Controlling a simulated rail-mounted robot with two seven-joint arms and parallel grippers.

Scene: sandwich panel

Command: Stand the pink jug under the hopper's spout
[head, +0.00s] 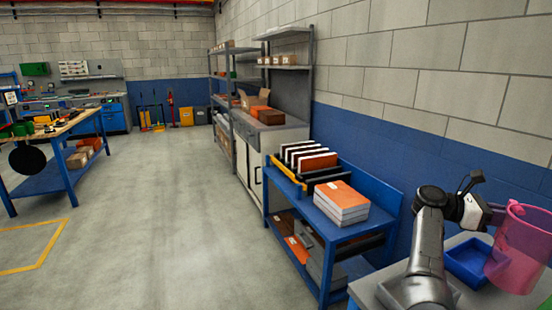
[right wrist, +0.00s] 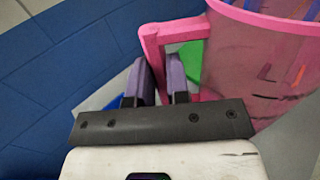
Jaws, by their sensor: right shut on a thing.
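The pink jug (head: 522,252) is at the right edge of the head view, see-through and roughly upright, partly cut off by the frame. In the right wrist view its body (right wrist: 262,65) fills the upper right, and its handle (right wrist: 153,45) is at the fingers. My right gripper (head: 494,213) is shut on the jug's handle; its purple fingers show in the right wrist view (right wrist: 160,82). I cannot tell whether the jug's base touches the bench. The hopper and its spout are not in view. My left gripper is not in view.
A blue tray (head: 468,265) lies on the grey bench (head: 366,292), just left of the jug. A blue cart (head: 344,238) with orange-topped books (head: 342,196) and a file rack stands farther left. A block wall (head: 455,140) runs behind.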

